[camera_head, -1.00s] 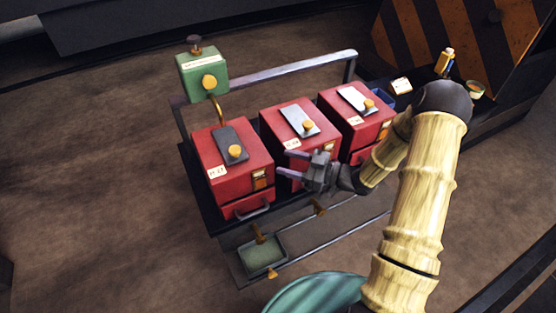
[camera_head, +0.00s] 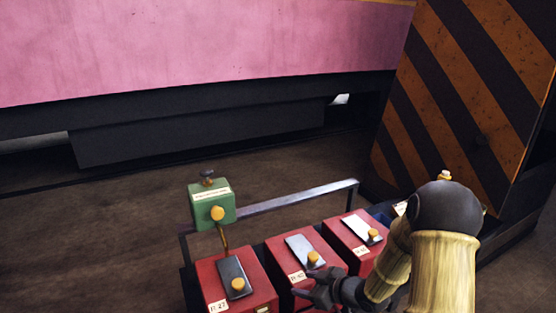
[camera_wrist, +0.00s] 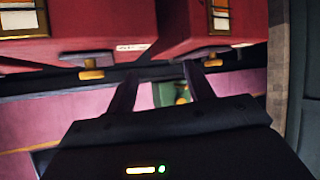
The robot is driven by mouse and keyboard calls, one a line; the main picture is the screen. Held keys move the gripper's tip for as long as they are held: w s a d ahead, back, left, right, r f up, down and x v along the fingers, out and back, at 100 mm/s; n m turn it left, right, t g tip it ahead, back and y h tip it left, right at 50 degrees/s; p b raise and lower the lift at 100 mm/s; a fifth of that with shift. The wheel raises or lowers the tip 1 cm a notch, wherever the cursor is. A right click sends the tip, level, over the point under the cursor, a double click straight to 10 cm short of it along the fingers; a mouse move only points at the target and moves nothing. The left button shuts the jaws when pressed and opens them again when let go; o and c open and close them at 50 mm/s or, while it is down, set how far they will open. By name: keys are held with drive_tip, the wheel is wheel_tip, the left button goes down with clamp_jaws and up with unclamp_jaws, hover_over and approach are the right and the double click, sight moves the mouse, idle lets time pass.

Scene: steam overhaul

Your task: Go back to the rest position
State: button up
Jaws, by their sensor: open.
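My gripper (camera_head: 312,284) is at the front of the middle red box (camera_head: 283,262) in the head view, with nothing seen between its fingers. In the wrist view my gripper (camera_wrist: 160,82) has its two dark fingers apart. Red boxes fill the top of that view, with brass knobs (camera_wrist: 91,70) below them. I cannot tell whether the fingers touch anything. My arm comes in from the lower right, bent at a dark elbow joint.
Red boxes stand left (camera_head: 222,272) and right (camera_head: 346,232) of the middle one. A green box (camera_head: 201,205) with a brass knob stands behind them, near a grey rail (camera_head: 290,199). A striped orange-black panel (camera_head: 450,90) stands at right. Floor shows free at left.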

drive_tip(key=s+d+r+m+h+p, duration=0.2)
drive_tip(key=d+r+m+h, duration=0.1)
drive_tip(key=d+r+h, duration=0.25)
drive_tip(key=s+d+r+m+g+h+p, duration=0.1)
drive_tip(key=s+r+m, duration=0.3)
drive_tip(key=s, duration=0.5)
drive_tip(key=s+r+m+g+h+p, duration=0.2)
drive_tip(key=s+r+m+g, duration=0.1)
drive_tip(key=s, duration=0.5)
drive_tip(key=shift+s+d+r+m+g, duration=0.4)
drive_tip(key=shift+r+g, duration=0.3)
drive_tip(key=shift+r, duration=0.1)
drive_tip(key=shift+h, duration=0.25)
